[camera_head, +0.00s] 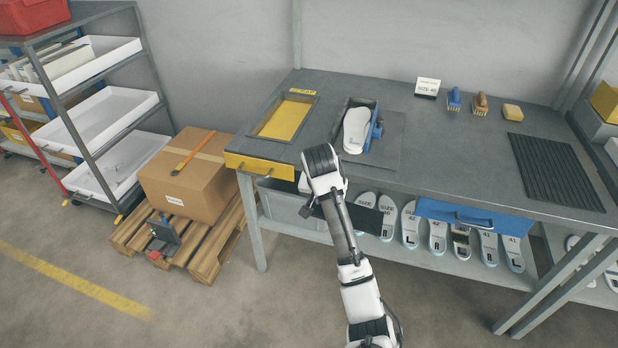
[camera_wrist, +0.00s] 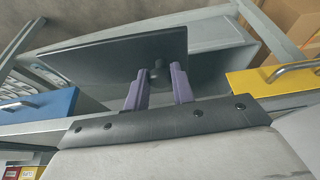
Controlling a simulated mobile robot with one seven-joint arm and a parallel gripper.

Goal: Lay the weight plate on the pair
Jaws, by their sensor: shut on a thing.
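The weight plate is a flat dark rectangle (camera_wrist: 90,58) with a small knob, seen in the wrist view. My gripper (camera_wrist: 160,72) has its two purple fingers at the knob and is shut on it. In the head view the plate (camera_head: 364,219) shows beside my arm, in front of the bench's front edge; my fingers are hidden there. The pair shows as a pale insole shape (camera_head: 356,130) in a dark holder with a blue part on its right, on the bench. The plate is apart from it. Whether two insoles are stacked cannot be told.
The grey bench (camera_head: 450,150) carries a yellow scrap opening (camera_head: 284,120), a size sign (camera_head: 427,88), brushes (camera_head: 454,98) and a black ribbed mat (camera_head: 555,172). A yellow drawer (camera_head: 260,166) and blue drawer (camera_head: 468,216) front it. Insoles lie on the lower shelf; a grey bin (camera_head: 285,205) stands below.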

